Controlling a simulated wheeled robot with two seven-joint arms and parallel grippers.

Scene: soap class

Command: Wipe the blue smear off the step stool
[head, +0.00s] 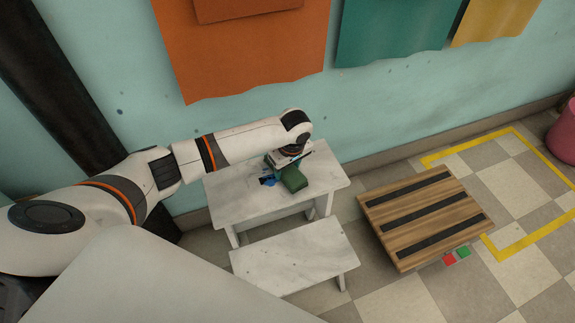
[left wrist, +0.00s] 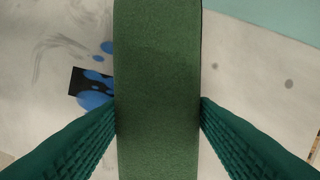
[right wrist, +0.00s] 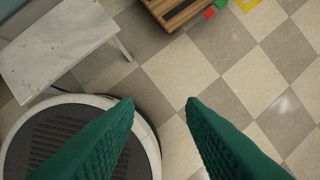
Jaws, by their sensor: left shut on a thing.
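The white two-step stool (head: 235,206) stands against the wall in the head view. The blue smear (head: 267,181) is on its top step; in the left wrist view it shows as blue spots (left wrist: 95,99) around a dark square patch. My left gripper (head: 282,167) is shut on a green sponge-like block (head: 294,180), which fills the middle of the left wrist view (left wrist: 158,60). The block is just right of the smear, at or close above the top step; contact is unclear. It may hide some of the smear. My right gripper (right wrist: 160,103) is open and empty above the floor.
The stool's lower step (head: 295,258) is bare. A wooden platform with black strips (head: 425,217) stands to the right, with a red cube (head: 449,259) and a green cube (head: 463,252) by its front edge. A pink bin (head: 563,135) is at the far right.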

